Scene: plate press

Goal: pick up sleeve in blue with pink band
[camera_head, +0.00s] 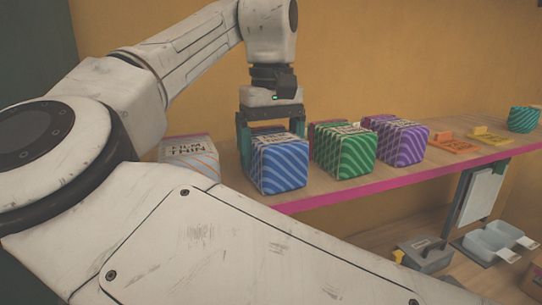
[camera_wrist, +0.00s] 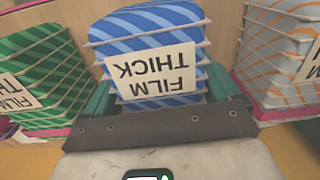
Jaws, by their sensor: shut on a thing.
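The blue sleeve (camera_head: 280,170) is a striped block near the shelf's front edge, with a white label. In the wrist view the blue sleeve (camera_wrist: 150,30) is upside down in the picture, and its label reads "FILM THICK". I cannot make out a pink band on it. My gripper (camera_head: 270,132) comes down from above, with its teal fingers on either side of the blue sleeve. It is shut on that sleeve; the fingers also show in the wrist view (camera_wrist: 158,98). I cannot tell whether the sleeve is clear of the shelf.
A white sleeve with orange stripes (camera_head: 190,155) stands to the left. Green (camera_head: 345,152) and purple (camera_head: 400,143) striped sleeves stand to the right, close by. Orange items (camera_head: 452,143) lie farther along the pink-edged shelf (camera_head: 385,184). Grey trays (camera_head: 488,243) sit lower right.

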